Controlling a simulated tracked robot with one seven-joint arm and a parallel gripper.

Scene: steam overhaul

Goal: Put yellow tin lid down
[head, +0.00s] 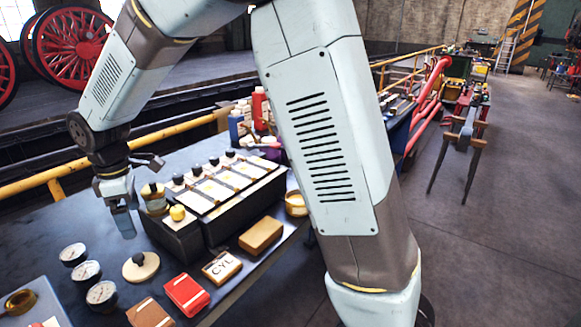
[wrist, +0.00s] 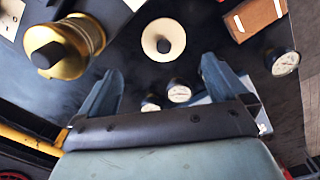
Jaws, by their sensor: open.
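A round pale-yellow lid (head: 140,266) with a dark knob lies flat on the dark bench, knob up. It also shows in the wrist view (wrist: 149,38), beyond and between my fingertips, touching neither. My gripper (head: 122,225) is open and empty, pointing down over the bench behind the lid. Its two fingers are spread apart in the wrist view (wrist: 156,80). A brass-coloured round tin (head: 154,203) with a dark knob on top stands right of my gripper, by the black rack. It is large at upper left in the wrist view (wrist: 85,40).
Several gauges (head: 87,272) lie left of the lid. A red box (head: 187,295), a CYL box (head: 222,267) and a brown block (head: 261,234) lie to its right. The black rack (head: 190,245) with pale panels stands behind. Bare bench surrounds the lid closely.

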